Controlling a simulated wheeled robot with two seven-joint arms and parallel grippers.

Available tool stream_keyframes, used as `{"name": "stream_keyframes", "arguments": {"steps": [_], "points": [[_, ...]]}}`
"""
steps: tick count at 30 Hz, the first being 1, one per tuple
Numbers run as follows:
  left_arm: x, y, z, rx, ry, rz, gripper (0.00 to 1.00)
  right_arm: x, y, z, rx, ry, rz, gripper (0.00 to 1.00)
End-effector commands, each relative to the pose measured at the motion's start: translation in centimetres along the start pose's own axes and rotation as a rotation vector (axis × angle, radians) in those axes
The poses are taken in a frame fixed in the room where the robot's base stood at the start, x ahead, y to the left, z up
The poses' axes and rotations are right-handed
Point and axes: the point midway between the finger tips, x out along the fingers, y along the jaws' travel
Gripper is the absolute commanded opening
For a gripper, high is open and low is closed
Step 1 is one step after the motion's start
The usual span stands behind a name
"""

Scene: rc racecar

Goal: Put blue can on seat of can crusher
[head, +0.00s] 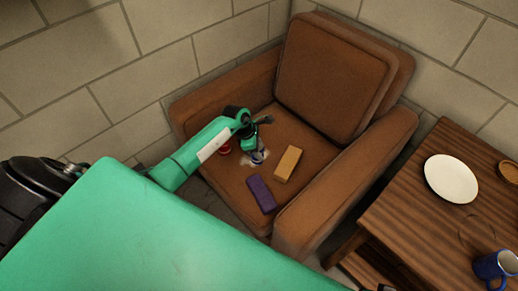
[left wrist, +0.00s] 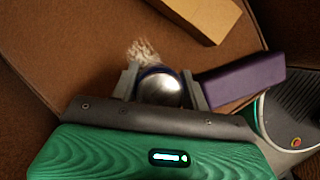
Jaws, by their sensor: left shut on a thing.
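My left gripper (head: 255,151) reaches down over the brown armchair's seat. In the left wrist view, its two fingers (left wrist: 158,90) are shut on a can (left wrist: 160,87) with a silver end and a blue rim, the blue can. In the head view the blue can (head: 257,158) is small and partly covered by the gripper. I cannot tell whether it touches the seat cushion. I cannot make out a can crusher in either view. My right gripper is not in view.
On the armchair (head: 345,192) seat lie a purple block (head: 261,194), a tan block (head: 288,164) and a red round thing (head: 224,148) beside my arm. A pale patch (left wrist: 144,50) is near the can. A wooden table (head: 405,215) with a white plate (head: 451,178) and blue mug (head: 494,268) stands right.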

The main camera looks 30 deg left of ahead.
Motion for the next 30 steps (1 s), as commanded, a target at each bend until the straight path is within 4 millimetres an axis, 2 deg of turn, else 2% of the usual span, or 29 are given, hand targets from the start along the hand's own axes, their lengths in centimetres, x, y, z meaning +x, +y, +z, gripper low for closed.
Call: {"name": "stream_keyframes", "arguments": {"steps": [3,4,7,20,22,30], "points": [[0.2,0.0,-0.1,0.000,0.000,0.000,0.25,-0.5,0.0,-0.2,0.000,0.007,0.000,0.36],[0.2,0.0,-0.1,0.000,0.000,0.000,0.48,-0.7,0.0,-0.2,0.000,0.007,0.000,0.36],[0.2,0.0,-0.1,0.000,0.000,0.000,0.67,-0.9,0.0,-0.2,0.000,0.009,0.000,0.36],[-0.3,0.0,0.2,0.000,-0.001,0.000,0.68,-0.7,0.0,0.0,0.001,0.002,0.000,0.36],[-0.7,-0.1,0.4,0.001,-0.001,0.000,0.68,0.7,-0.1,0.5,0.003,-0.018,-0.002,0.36],[-7.0,0.1,0.1,0.004,0.004,0.004,0.68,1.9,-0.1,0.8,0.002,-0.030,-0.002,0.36]]}}
